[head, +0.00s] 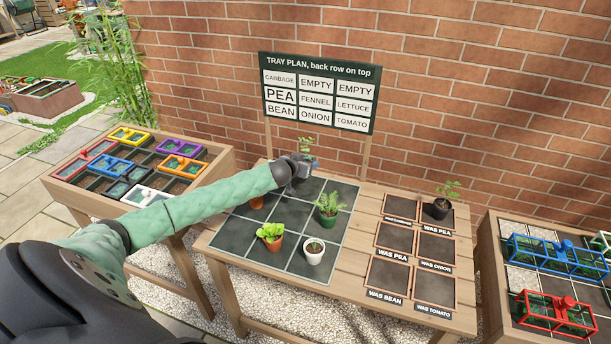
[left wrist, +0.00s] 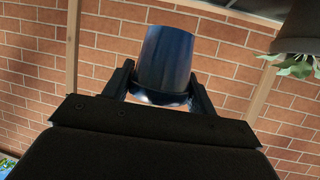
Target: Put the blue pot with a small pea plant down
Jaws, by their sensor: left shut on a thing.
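My left gripper (head: 300,168) is shut on a dark blue pot, which shows between the fingers in the left wrist view (left wrist: 166,60). In the head view the gripper largely hides this pot; green leaves of its small plant (head: 308,146) show above it. The gripper is over the back part of the dark gridded tray (head: 247,239), in front of the sign. Height above the tray is hard to tell. The sign (head: 318,92) reads PEA at the left of its middle row. My right gripper is not in view.
The tray holds a green pot (head: 328,219), an orange pot with lettuce (head: 272,243), a white pot (head: 313,256) and a terracotta pot (head: 257,203) partly behind my arm. A black pot (head: 436,211) stands on a square at right. Side tables (head: 215,159) hold coloured frames.

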